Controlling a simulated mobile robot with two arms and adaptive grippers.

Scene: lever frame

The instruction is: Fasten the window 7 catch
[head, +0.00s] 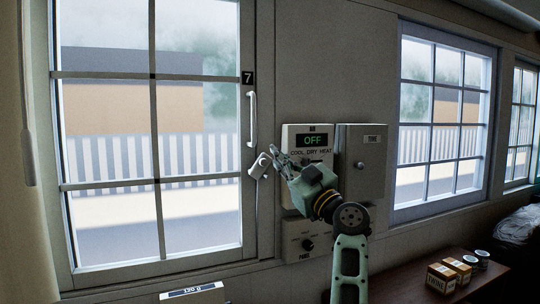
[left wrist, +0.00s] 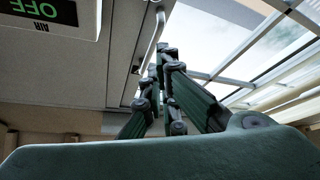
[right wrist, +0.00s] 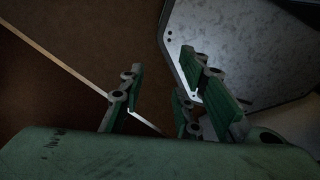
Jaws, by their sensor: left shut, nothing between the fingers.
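Window 7 (head: 155,77) is the large window at left, with a black "7" label (head: 248,78) on its right frame. A white vertical handle (head: 252,120) is on that frame; a pale bar, apparently this handle, shows in the left wrist view (left wrist: 152,38). Below the handle is the small white catch (head: 261,164), tilted, at the joint of sash and frame. My left gripper (head: 276,156) is shut and empty just right of the catch; I cannot tell whether it touches. My right gripper (right wrist: 163,78) is open and empty, outside the head view.
An "OFF" control box (head: 308,140) and a grey box (head: 362,160) are on the wall right of the catch, close to my left arm. A lower knob panel (head: 306,242) is beneath. Small boxes (head: 442,278) stand on a dark table at lower right. A second window (head: 440,120) is further right.

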